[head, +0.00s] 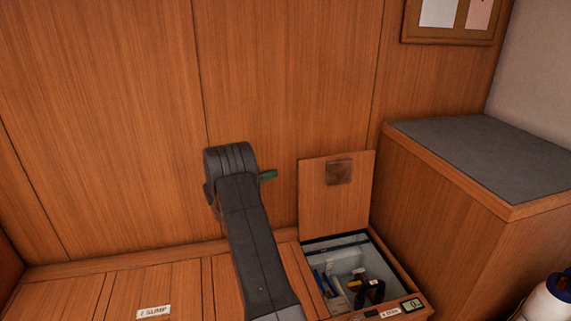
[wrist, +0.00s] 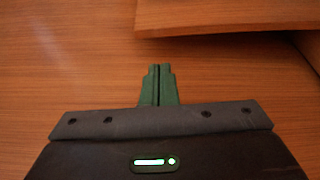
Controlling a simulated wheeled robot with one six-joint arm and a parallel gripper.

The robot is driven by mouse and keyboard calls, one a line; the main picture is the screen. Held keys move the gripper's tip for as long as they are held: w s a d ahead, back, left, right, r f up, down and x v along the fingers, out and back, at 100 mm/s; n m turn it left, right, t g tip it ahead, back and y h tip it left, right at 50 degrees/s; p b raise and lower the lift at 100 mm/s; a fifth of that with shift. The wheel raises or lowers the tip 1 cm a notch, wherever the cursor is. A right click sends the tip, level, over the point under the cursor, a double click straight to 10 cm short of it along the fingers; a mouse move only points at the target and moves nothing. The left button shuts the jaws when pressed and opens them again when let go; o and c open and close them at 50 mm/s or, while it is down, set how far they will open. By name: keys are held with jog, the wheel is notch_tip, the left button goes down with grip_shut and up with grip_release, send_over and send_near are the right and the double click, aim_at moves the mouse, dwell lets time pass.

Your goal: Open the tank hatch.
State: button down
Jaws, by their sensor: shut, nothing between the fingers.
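A square wooden hatch lid (head: 337,192) stands upright against the wall at the back of an open compartment. It has a small dark recessed pull (head: 339,172) near its top. I cannot read a tank label on it. My gripper's green fingers (head: 268,174) show to the left of this lid, apart from it in the picture. In the wrist view the fingers (wrist: 159,72) are shut together and empty, in front of bare wood. My arm hides part of the floor left of the compartment.
The open compartment (head: 313,246) holds several small tools and a little display (head: 411,305) at its corner. A floor panel at left bears a label (head: 153,311) reading SUMP. A grey-topped wooden cabinet (head: 481,160) stands at right, with a white bottle (head: 548,301) below.

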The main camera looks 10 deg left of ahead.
aim_at(309, 170)
jog(key=x, duration=1)
jog(key=shift+b, duration=0.45)
jog(key=shift+s, duration=0.15)
jog(key=shift+m, duration=0.7)
jog(key=s+b, duration=0.1)
jog(key=b, duration=0.1)
jog(key=s+d+b, duration=0.1)
jog(key=s+b, duration=0.1)
jog(key=b, duration=0.1)
jog(key=shift+s+d+f+b, duration=0.1)
jog(key=shift+s+d+b, duration=0.2)
jog(key=shift+s+d, duration=0.1)
jog(key=shift+s+d+r+m+h+b, duration=0.15)
jog(key=shift+s+d+b, duration=0.05)
jog(key=shift+s+b, duration=0.3)
jog(key=shift+s+d+r+m+h+b, duration=0.15)
jog(key=shift+s+b, duration=0.3)
jog(key=shift+s, duration=0.05)
jog(key=shift+a, duration=0.1)
